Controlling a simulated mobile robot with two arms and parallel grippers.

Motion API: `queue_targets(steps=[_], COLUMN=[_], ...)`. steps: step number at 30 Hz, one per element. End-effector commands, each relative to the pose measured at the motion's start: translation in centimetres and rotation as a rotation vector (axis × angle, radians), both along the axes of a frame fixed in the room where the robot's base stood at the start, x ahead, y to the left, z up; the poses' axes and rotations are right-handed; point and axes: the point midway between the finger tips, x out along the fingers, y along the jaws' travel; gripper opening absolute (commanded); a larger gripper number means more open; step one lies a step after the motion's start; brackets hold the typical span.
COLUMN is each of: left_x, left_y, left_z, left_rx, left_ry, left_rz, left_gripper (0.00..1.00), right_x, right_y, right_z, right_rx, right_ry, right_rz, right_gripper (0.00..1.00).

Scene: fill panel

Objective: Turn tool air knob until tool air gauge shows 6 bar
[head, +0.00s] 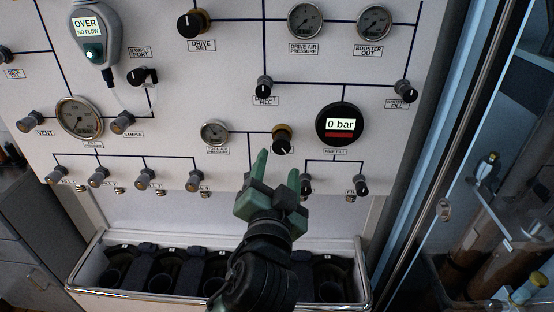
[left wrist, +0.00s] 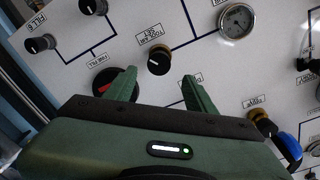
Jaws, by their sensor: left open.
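The tool air knob (head: 282,143) is a black knob with a brass collar on the white panel. It also shows in the left wrist view (left wrist: 158,62). The tool air gauge (head: 214,133) is a small round dial left of the knob. It also shows in the left wrist view (left wrist: 237,20); its needle is too small to read. My left gripper (head: 277,167) has green fingers, open and empty, just below the knob in the head view. In the left wrist view the knob appears between and beyond the fingertips (left wrist: 158,77), apart from them. My right gripper is not in view.
A round digital display (head: 339,124) reading 0 bar is right of the knob. Small fill knobs (head: 361,185) sit below it. The drive set knob (head: 190,24) and two gauges (head: 305,20) are higher up. A trough (head: 88,268) with dark holders stands below the panel.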

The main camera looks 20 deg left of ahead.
Motion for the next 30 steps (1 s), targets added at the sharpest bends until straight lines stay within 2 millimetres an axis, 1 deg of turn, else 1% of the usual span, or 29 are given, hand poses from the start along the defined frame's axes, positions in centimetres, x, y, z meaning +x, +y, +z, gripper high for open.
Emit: queue_targets(steps=[1, 3, 6, 9, 11, 14, 21, 24, 27, 30], left_x=[0.0, 0.1, 0.0, 0.1, 0.4, 1.4, 5.2, 6.5, 7.3, 7.6], left_y=[0.1, 0.1, 0.2, 0.2, 0.3, 0.5, 1.4, 1.6, 1.8, 1.8], left_z=[-0.4, -0.4, -0.3, -0.2, -0.2, 0.0, 0.0, 0.0, -0.1, -0.2], left_rx=[-0.1, -0.229, -0.359, -0.424, -0.439, -0.442, -0.438, -0.439, -0.439, -0.442], left_ry=[-0.03, -0.055, -0.08, -0.091, -0.093, -0.095, -0.093, -0.093, -0.093, -0.092], left_rz=[-0.007, -0.013, -0.02, -0.022, -0.022, -0.02, -0.018, -0.02, -0.021, -0.021], left_gripper=[0.55, 0.55, 0.55, 0.55, 0.55, 0.55, 0.55, 0.55, 0.55, 0.55], right_x=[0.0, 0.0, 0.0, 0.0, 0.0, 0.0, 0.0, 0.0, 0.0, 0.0], right_y=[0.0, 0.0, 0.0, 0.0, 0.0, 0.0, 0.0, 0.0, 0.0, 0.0], right_z=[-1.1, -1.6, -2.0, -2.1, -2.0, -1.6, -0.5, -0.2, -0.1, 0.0], right_rx=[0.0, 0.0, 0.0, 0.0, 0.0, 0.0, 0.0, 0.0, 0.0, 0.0], right_ry=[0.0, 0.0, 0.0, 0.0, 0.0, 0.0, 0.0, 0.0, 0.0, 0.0], right_rz=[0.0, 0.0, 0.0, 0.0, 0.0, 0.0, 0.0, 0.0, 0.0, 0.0], right_gripper=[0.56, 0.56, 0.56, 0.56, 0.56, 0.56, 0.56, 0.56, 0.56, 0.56])
